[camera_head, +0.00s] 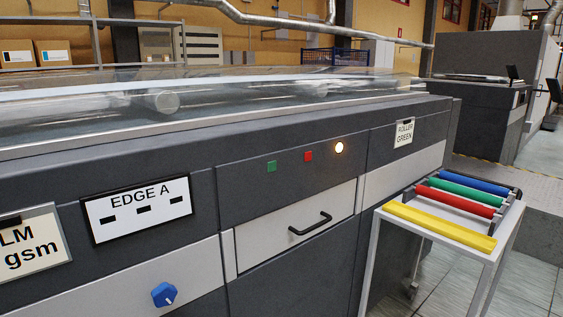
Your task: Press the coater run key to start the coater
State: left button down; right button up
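The dark grey coater (290,205) fills the left and middle of the head view. On its front panel are a green square key (271,166), a red square key (308,156) to its right, and a glowing warm-white lamp (339,148) further right. No label is readable by the keys. Neither of my grippers shows in this view, and nothing touches the keys.
Below the keys is a drawer with a black handle (310,223). A blue knob (164,294) sticks out at lower left. An "EDGE A" sign (137,207) and a "ROLLER GREEN" tag (404,132) hang on the front. A white cart (440,232) holding coloured rollers stands at right.

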aim_at(272, 165)
jog(key=i+l, duration=0.2)
jog(key=i+l+u, duration=0.15)
jog(key=l, duration=0.25)
jog(key=i+l, duration=0.15)
jog(key=l, duration=0.15)
jog(key=i+l+u, duration=0.15)
jog(key=i+l, duration=0.05)
jog(key=l, duration=0.1)
